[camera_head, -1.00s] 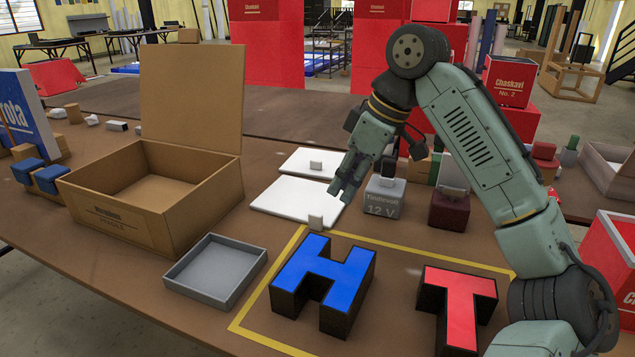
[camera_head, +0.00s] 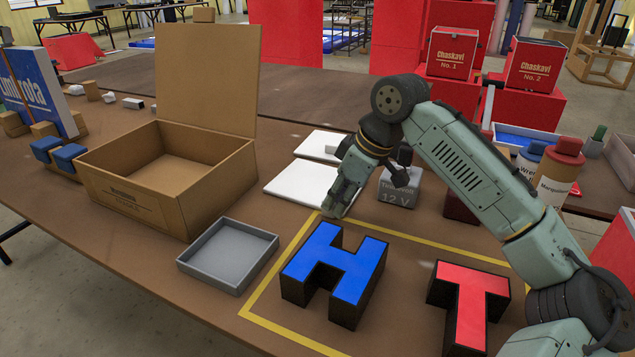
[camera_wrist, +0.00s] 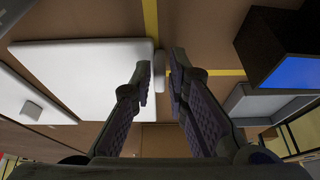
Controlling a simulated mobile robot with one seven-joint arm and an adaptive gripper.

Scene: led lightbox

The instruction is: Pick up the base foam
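Two white foam slabs lie flat on the brown table: a near one (camera_head: 292,180) and a far one (camera_head: 312,143), each with a small pale block as a grip. I cannot tell which is the base. My gripper (camera_head: 338,208) points down at the near slab's front right corner. In the wrist view my gripper (camera_wrist: 162,70) is open, its fingers either side of a small pale block (camera_wrist: 158,76) at the slab's edge. The near slab (camera_wrist: 75,65) spreads to the left there. I see no clear grip on the block.
A blue-topped letter H (camera_head: 335,262) stands just in front of my gripper, inside a yellow outline. A red T (camera_head: 470,290) is right of it. A grey tray (camera_head: 228,255) and open carton (camera_head: 130,205) stand left. A grey 12 V block (camera_head: 398,188) is close on the right.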

